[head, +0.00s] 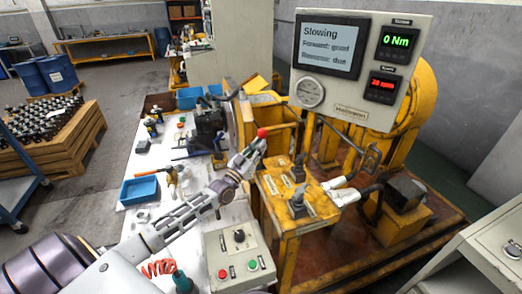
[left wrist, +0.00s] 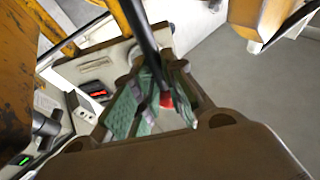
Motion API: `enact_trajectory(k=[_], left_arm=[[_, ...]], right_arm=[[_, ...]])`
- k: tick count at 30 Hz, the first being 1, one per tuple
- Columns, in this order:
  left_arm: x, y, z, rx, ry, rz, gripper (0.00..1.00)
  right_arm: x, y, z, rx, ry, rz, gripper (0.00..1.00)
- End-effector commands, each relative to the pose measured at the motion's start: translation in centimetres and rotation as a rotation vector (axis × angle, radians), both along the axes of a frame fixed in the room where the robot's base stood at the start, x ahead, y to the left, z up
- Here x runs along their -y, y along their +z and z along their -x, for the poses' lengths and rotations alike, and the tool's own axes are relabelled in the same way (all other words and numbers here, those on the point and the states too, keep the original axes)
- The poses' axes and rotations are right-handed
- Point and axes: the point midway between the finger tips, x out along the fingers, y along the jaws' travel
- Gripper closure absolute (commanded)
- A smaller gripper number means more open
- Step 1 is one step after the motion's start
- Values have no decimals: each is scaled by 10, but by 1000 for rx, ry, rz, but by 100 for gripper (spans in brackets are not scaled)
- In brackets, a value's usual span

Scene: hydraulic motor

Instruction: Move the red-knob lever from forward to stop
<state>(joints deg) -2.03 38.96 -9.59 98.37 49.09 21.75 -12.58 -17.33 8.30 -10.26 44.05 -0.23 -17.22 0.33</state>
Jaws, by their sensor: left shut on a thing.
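The red knob (head: 262,132) tops a lever beside the yellow valve stand; the lever's lower part is hard to make out in the head view. My left gripper (head: 256,146) reaches in from the lower left and is shut at the knob. In the left wrist view, a dark lever rod (left wrist: 145,38) runs down between the green finger pads of my left gripper (left wrist: 155,100). The red knob (left wrist: 166,99) shows between the pads, partly hidden by them. My right gripper is not in view.
The panel screen (head: 328,47) reads "Slowing", "Forward: good", "Reverse: due". Its readouts show 0 Nm (head: 398,42) and about 20 rpm (head: 382,86). A yellow stand (head: 285,212) with levers is right of my gripper. A button box (head: 238,256) and blue tray (head: 139,191) sit nearby.

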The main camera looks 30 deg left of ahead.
Motion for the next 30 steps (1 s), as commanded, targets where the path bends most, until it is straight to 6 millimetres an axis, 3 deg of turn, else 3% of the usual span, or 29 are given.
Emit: enact_trajectory(k=[1, 13, 14, 18, 30], left_arm=[[-3, 11, 0, 31, 3, 9, 100], [-5, 13, 1, 41, 3, 17, 100], [-5, 13, 1, 41, 3, 17, 83], [-5, 13, 1, 41, 3, 16, 65], [-3, 7, 2, 29, 2, 15, 65]], right_arm=[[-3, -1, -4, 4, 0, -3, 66], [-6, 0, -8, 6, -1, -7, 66], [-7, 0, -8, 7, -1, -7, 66], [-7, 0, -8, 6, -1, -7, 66], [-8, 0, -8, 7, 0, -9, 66]])
